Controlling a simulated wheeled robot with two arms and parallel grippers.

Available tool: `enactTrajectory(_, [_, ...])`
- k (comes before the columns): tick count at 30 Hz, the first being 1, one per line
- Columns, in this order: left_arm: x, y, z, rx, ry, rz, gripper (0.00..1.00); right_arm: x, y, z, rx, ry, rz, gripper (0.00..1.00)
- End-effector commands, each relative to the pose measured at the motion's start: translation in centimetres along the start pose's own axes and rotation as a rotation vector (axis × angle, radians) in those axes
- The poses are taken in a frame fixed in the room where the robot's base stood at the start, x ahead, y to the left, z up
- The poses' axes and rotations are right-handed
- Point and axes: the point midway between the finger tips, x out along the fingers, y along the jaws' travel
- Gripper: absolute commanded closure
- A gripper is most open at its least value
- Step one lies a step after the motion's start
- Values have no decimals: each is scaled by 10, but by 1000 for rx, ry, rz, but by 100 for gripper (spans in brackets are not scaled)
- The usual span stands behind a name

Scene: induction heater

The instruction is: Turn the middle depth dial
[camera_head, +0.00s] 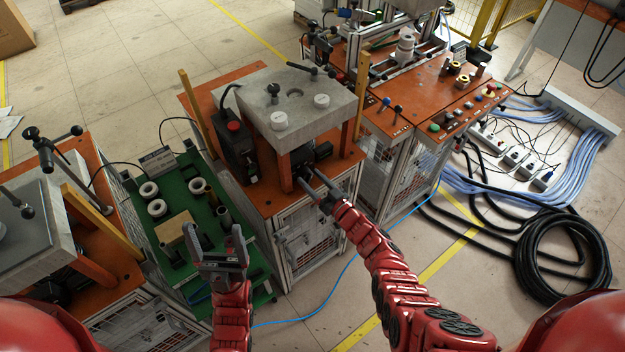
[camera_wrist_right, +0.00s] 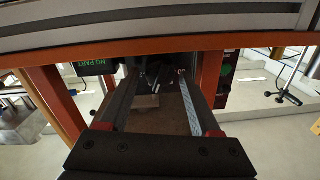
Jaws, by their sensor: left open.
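The middle machine has a thick grey top plate (camera_head: 300,100) on orange posts. A dark unit (camera_head: 312,152) sits beneath the plate, partly hidden by its shadow. I cannot make out the depth dial clearly in either view. My right gripper (camera_head: 306,179) reaches in under the plate's front edge, close to the dark unit. The right wrist view shows its two fingers (camera_wrist_right: 158,75) apart, with dim, unclear parts between and beyond their tips. I cannot tell whether they touch anything. My left gripper (camera_head: 214,234) is open and empty, above the front of the green tray table.
Orange posts (camera_head: 285,172) stand close to my right gripper. The green table (camera_head: 165,250) holds white rings (camera_head: 149,190) and dark cylinders. Another orange-topped machine (camera_head: 420,90) stands to the right. Black cables (camera_head: 560,262) lie coiled on the floor at right.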

Motion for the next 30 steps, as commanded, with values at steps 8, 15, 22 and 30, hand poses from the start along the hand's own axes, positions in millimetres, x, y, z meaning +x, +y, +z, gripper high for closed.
enactTrajectory(8, [0,0,0,0,0,0,16,0,0,0,0,0,0,88])
enactTrajectory(15, [0,0,0,0,0,0,16,0,0,0,-3,0,0,100])
enactTrajectory(22, [-1,0,0,0,0,0,16,0,0,0,-60,-3,0,100])
enactTrajectory(30, [-6,0,1,0,0,0,16,1,-2,-1,-246,-6,-2,100])
